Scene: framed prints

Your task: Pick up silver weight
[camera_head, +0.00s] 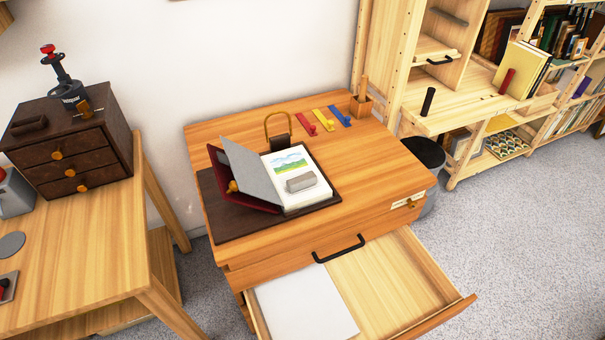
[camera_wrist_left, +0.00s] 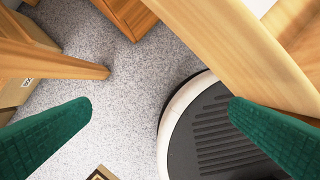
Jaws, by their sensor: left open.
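The silver weight (camera_head: 300,183) is a grey block lying on the white page of an open album (camera_head: 304,204). The album rests on a dark mat (camera_head: 225,225) on top of a wooden drawer cabinet, its grey cover panel (camera_head: 249,170) tilted up at the left. My left gripper (camera_wrist_left: 161,108) shows only in the left wrist view, with two green fingers spread apart and nothing between them. It is above the floor, and the weight is not in that view. My right gripper is in neither view.
The cabinet drawer (camera_head: 440,322) is pulled out at the front, with white paper (camera_head: 305,305) inside. A brass padlock-like loop (camera_head: 279,125) and coloured clips (camera_head: 322,120) are behind the album. A desk (camera_head: 80,240) stands left, shelves (camera_head: 470,120) right. Carpet (camera_head: 530,240) is clear at right.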

